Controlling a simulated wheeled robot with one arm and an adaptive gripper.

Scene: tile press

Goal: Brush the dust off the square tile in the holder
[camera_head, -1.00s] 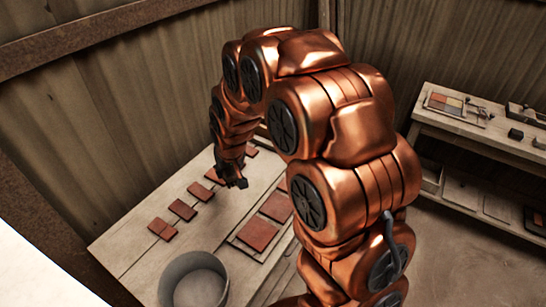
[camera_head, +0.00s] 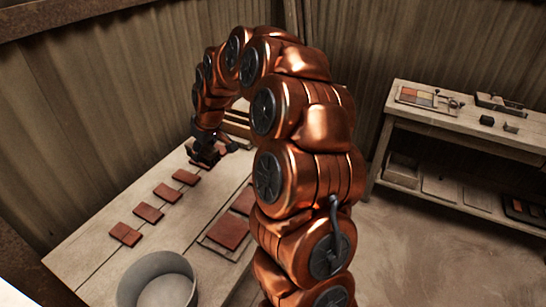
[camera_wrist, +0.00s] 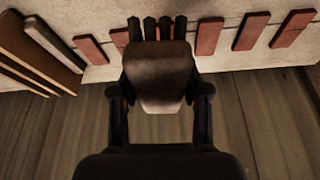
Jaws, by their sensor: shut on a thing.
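My gripper (camera_head: 207,152) is at the far end of the row of small tiles on the table. In the wrist view my gripper (camera_wrist: 158,70) is shut on a brown-grey block with several dark strips at its far end, seemingly a brush (camera_wrist: 158,80). Small reddish tiles lie beyond it. In the head view a larger, squarish reddish tile (camera_head: 228,231) lies on a pale flat frame, likely the holder (camera_head: 212,246), right of the small tiles. Another large reddish tile (camera_head: 244,200) is behind it, partly hidden by my arm. I cannot make out dust.
The row of small reddish tiles (camera_head: 148,212) runs along the table (camera_head: 95,250). A grey bucket (camera_head: 130,280) stands at the front. Wooden boards (camera_wrist: 40,50) stand at the left in the wrist view. A bench (camera_head: 470,140) with trays and small blocks is at the right.

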